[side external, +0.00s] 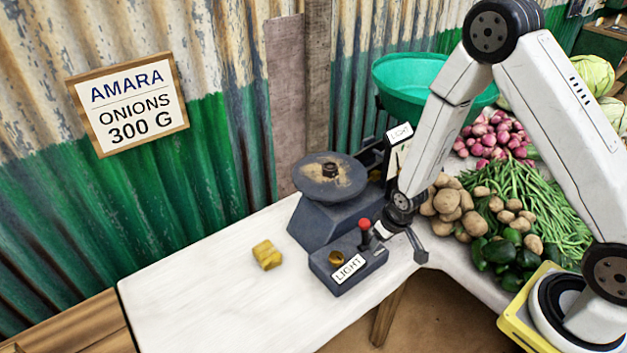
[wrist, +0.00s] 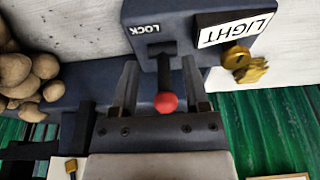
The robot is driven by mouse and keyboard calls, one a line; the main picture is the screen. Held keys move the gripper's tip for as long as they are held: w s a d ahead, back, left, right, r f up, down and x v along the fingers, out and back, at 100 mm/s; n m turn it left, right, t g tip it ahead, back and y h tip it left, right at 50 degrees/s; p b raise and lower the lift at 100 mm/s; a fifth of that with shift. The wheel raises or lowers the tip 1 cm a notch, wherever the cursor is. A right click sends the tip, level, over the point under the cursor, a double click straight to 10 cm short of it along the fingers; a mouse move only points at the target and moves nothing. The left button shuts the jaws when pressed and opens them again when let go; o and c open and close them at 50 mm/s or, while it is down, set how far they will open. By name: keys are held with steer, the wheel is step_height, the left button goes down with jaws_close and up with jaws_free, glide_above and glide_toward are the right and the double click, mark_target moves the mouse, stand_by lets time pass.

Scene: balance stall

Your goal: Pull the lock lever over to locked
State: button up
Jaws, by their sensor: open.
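The lock lever is a dark stem with a red ball knob (side external: 364,224), standing on a dark blue-grey box (side external: 318,263) at the table's front edge. In the wrist view the red knob (wrist: 166,102) shows between my fingers, and the stem rises from a slot beside the word LOCK (wrist: 145,29). Which end of its travel the lever is at, I cannot tell. My gripper (side external: 400,238) is open just right of the lever in the side view. In the wrist view my gripper (wrist: 160,66) has its fingers either side of the stem, with gaps and no clear contact.
A scale (side external: 328,178) stands right behind the box. Potatoes (side external: 448,203) and other vegetables crowd the right.

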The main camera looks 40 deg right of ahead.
steer(key=shift+s, duration=0.4)
steer(key=shift+s, duration=0.55)
steer(key=shift+s, duration=0.35)
steer(key=shift+s, duration=0.45)
steer(key=o, duration=0.6)
steer(key=shift+c, duration=0.2)
steer(key=shift+r, duration=0.1)
steer(key=v, duration=0.7)
steer(key=shift+s, duration=0.15)
stand_by(0.8)
